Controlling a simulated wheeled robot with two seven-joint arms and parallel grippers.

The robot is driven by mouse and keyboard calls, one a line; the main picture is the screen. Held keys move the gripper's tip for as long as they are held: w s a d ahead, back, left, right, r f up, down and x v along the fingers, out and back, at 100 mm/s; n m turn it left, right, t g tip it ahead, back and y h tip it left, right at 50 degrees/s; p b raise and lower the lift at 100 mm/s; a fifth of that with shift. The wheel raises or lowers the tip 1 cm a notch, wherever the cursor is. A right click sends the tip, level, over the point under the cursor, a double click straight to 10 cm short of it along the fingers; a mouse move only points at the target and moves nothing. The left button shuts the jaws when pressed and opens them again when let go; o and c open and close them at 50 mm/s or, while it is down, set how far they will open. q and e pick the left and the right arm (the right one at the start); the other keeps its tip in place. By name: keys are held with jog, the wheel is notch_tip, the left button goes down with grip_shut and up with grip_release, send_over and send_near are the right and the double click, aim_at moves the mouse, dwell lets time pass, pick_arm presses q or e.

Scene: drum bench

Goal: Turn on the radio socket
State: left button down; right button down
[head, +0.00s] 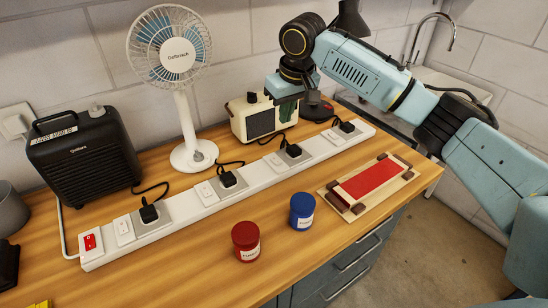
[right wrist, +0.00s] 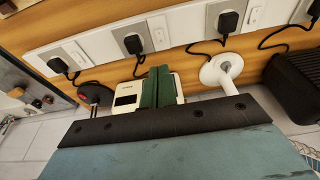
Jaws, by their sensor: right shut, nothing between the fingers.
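The cream radio (head: 255,120) stands behind the long white power strip (head: 185,211). Its cord runs to a black plug (head: 293,150) in the strip. The radio socket's small white rocker switch (head: 275,161) sits left of that plug. It also shows in the right wrist view (right wrist: 159,31), right of the radio plug (right wrist: 133,43); its position is too small to tell. My right gripper (head: 286,112) is shut and empty, with green fingers above the bench near the radio's right side. In the right wrist view, its fingers (right wrist: 158,87) cover part of the radio (right wrist: 128,97). My left gripper is not in view.
A lit red main switch (head: 90,241) is at the strip's left end. Other plugs and switches line the strip. A black heater (head: 85,150), a fan (head: 192,153) and a lamp (head: 316,108) stand behind. Red (head: 246,242) and blue jars (head: 302,211) stand in front.

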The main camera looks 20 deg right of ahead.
aim_at(278, 162)
jog(key=b+x, duration=0.1)
jog(key=x, duration=1.2)
jog(key=shift+s+f, duration=0.1)
jog(key=shift+f, duration=0.25)
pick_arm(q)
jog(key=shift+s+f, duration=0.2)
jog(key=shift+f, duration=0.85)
pick_arm(e)
jog(key=shift+s+f, duration=0.1)
jog(key=shift+f, duration=0.55)
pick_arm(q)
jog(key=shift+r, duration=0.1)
